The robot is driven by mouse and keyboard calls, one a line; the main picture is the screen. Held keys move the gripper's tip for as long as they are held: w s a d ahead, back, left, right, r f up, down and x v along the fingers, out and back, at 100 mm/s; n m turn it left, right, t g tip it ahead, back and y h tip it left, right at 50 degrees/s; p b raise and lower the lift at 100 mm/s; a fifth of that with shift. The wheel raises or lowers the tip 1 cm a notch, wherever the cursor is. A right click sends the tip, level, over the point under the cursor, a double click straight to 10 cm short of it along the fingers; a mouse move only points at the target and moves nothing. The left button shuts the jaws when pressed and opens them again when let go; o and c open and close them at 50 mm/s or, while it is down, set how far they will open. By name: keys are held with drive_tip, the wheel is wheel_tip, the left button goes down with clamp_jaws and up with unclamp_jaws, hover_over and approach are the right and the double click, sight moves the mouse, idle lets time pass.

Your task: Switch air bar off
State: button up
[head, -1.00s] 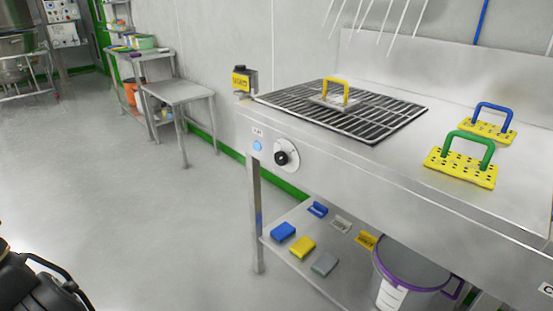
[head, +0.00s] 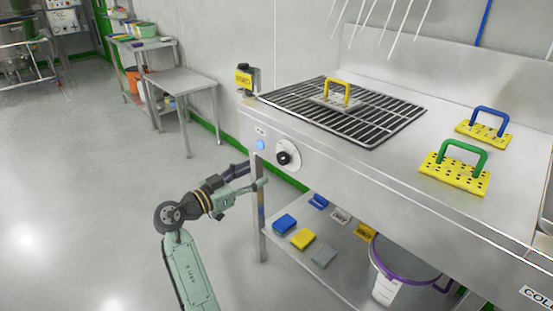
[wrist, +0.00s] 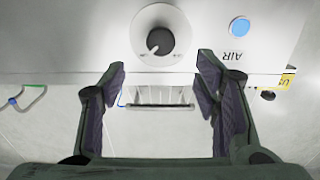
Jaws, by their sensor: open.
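The air control is a black knob (head: 285,158) on a round white dial on the front panel of the steel bench, with a blue light (head: 261,145) and a small label left of it. In the wrist view the picture is upside down: the knob (wrist: 160,41) is at top centre, its pale mark pointing to the lower left. The blue light (wrist: 240,27) and AIR label (wrist: 232,56) are to its right. My gripper (head: 257,177) is below and left of the knob, apart from it. Its fingers (wrist: 161,72) are open and empty.
A steel bench grille (head: 342,111) carries a yellow-handled plate. Yellow perforated plates with green (head: 452,175) and blue (head: 483,136) handles lie to the right. The lower shelf (head: 338,275) holds coloured blocks and a purple-rimmed bucket (head: 397,276). The floor at left is clear.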

sight(281, 159)
drive_tip(key=p+x, duration=0.2)
drive_tip(key=x, duration=0.7)
drive_tip(key=shift+w+d, duration=0.15)
drive_tip(key=shift+w, duration=0.2)
drive_tip(key=c, duration=1.1)
drive_tip(key=shift+c, duration=0.2)
